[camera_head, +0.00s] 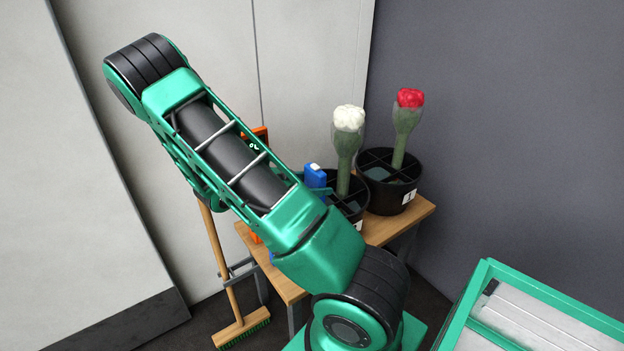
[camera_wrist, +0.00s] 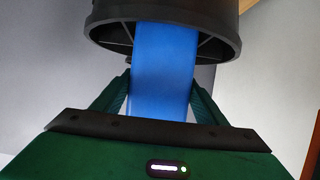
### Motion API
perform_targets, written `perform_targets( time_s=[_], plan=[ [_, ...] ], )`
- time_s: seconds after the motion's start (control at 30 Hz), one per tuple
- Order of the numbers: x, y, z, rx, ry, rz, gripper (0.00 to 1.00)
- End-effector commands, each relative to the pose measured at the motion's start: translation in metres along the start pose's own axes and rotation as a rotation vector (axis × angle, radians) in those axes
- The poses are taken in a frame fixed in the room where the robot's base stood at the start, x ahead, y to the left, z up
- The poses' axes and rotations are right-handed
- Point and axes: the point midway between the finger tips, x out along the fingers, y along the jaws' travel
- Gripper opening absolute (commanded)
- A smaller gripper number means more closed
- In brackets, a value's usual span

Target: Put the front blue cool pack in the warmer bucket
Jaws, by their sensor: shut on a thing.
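A blue cool pack (camera_wrist: 163,75) is held upright between the two dark green fingers of my gripper (camera_wrist: 163,100) in the wrist view. It overlaps the rim of a black divided bucket (camera_wrist: 222,22); I cannot tell how far inside it is. In the head view the blue pack (camera_head: 315,177) shows at the left edge of the front black bucket (camera_head: 358,212), which holds a white tulip bunch. My arm hides most of the gripper there. A second black bucket (camera_head: 395,202), labelled 1, holds a red tulip bunch behind to the right.
Both buckets stand on a wooden table (camera_head: 418,213). An orange device with a dark display (camera_head: 262,137) is partly hidden behind my arm. A small blue patch (camera_head: 271,256) shows below it. A broom (camera_head: 222,265) leans at the left. A green-framed tray (camera_head: 540,300) is at lower right.

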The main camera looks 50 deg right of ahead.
Motion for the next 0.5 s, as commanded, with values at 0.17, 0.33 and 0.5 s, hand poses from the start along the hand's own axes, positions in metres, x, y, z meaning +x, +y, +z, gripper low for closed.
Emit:
perform_targets(
  time_s=[0.17, 0.33, 0.5],
  plan=[
    [0.006, 0.001, 0.013, -0.001, 0.002, 0.001, 0.31],
    [0.011, 0.0, 0.024, -0.001, 0.002, 0.001, 0.31],
    [0.013, 0.001, 0.031, 0.0, 0.001, 0.0, 0.31]
  ],
)
